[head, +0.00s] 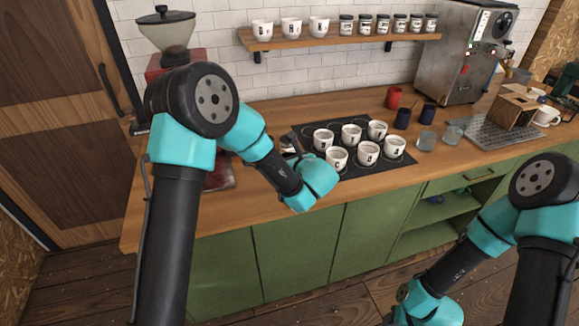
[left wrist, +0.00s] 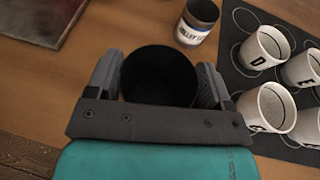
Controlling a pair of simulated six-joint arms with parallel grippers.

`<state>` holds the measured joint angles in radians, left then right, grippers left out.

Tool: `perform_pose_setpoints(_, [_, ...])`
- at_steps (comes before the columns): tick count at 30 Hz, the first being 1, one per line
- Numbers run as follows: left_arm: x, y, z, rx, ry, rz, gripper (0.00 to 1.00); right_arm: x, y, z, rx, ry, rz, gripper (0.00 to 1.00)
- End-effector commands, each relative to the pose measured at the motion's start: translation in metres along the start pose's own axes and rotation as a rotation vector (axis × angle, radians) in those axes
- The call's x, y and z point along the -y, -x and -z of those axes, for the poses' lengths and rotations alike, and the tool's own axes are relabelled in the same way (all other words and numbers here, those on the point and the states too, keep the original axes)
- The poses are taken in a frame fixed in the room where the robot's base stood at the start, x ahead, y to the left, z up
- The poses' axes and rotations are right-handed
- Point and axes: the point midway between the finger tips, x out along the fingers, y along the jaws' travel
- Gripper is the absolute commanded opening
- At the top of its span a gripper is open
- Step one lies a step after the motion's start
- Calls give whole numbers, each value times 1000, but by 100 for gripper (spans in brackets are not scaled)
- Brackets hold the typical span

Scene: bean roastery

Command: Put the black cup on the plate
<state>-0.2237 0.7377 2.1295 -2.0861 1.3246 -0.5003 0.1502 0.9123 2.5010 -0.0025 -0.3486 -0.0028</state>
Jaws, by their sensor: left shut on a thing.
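A black cup (left wrist: 160,88) sits between the fingers of my left gripper (left wrist: 161,66) in the left wrist view. The fingers are shut on its two sides, and I look down into its dark opening. In the head view my left arm hangs over the counter's front left part, and its wrist hides most of the gripper and the cup. I cannot make out a plate in either view. My right arm is low at the right of the head view, in front of the cabinets, and its fingers are out of the picture.
A black mat (head: 395,160) with several lettered white cups (head: 336,158) lies right of my left gripper. A labelled jar (left wrist: 197,22) stands just beyond the held cup. A flat dark red-edged item (left wrist: 45,18) lies left.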

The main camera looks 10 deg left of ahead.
Motion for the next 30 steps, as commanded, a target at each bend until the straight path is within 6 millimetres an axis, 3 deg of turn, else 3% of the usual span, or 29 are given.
perform_pose_setpoints(6, [0,-9,25,0,-2,0,44,0,0,0,0,0,0,43])
perform_pose_setpoints(18, [0,-10,28,0,-2,0,44,0,0,0,0,0,0,43])
perform_pose_setpoints(19, [0,-10,28,0,-2,0,77,0,0,0,0,0,0,43])
perform_pose_setpoints(26, [0,-9,28,0,-2,0,99,0,0,0,0,0,0,43])
perform_pose_setpoints(30, [0,-9,28,0,-2,0,100,0,0,0,0,0,0,43])
